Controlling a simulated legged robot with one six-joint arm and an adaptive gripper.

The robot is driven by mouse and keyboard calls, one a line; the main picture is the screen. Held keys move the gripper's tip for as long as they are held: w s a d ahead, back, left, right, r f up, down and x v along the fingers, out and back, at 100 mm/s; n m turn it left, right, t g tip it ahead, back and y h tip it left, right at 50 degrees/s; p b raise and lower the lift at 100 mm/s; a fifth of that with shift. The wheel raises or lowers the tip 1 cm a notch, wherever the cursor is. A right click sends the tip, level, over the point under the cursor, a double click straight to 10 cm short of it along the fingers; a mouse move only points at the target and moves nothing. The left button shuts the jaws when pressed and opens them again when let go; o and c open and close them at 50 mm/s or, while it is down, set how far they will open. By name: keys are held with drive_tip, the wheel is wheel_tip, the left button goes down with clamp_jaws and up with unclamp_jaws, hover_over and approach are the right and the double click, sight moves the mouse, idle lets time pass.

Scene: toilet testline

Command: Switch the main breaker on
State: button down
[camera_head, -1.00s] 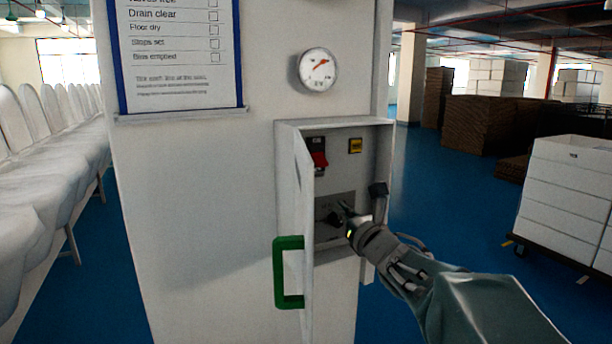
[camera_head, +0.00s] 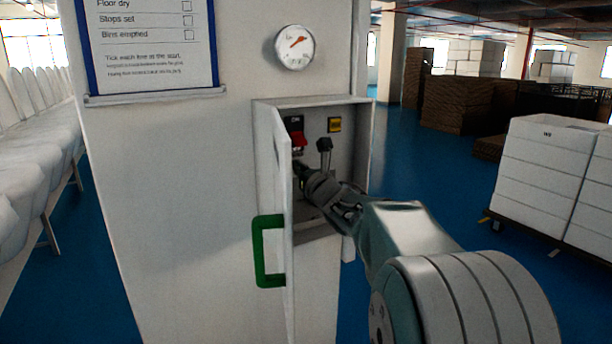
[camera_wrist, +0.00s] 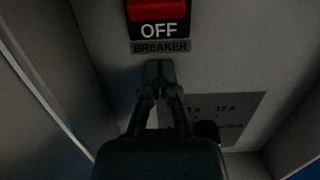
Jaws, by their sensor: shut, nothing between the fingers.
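The main breaker is a red switch (camera_head: 299,140) on a dark plate inside the open wall box (camera_head: 360,125). Its red lever sits low on the plate, with an ON label visible above it. In the wrist view the red lever (camera_wrist: 158,9) is at the top edge, just above a white OFF label (camera_wrist: 160,31) and a BREAKER plate (camera_wrist: 160,47). My gripper (camera_wrist: 158,70) is shut and empty, its fingertips just below the BREAKER plate. In the head view my gripper (camera_head: 300,169) is inside the box, below the switch. I cannot tell whether it touches the back panel.
The box door (camera_head: 284,215), with a green handle (camera_head: 262,250), stands open left of my gripper. A yellow part (camera_head: 334,124) sits right of the breaker. A lower grey plate (camera_wrist: 225,108) carries small markings. A gauge (camera_head: 295,47) and checklist (camera_head: 150,50) are above.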

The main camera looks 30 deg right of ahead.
sight(299, 141)
drive_tip(key=s+r, duration=0.2)
drive_tip(key=r, duration=0.1)
drive_tip(key=shift+s+r, duration=0.1)
drive_tip(key=shift+r, duration=0.15)
drive_tip(key=shift+a, duration=0.1)
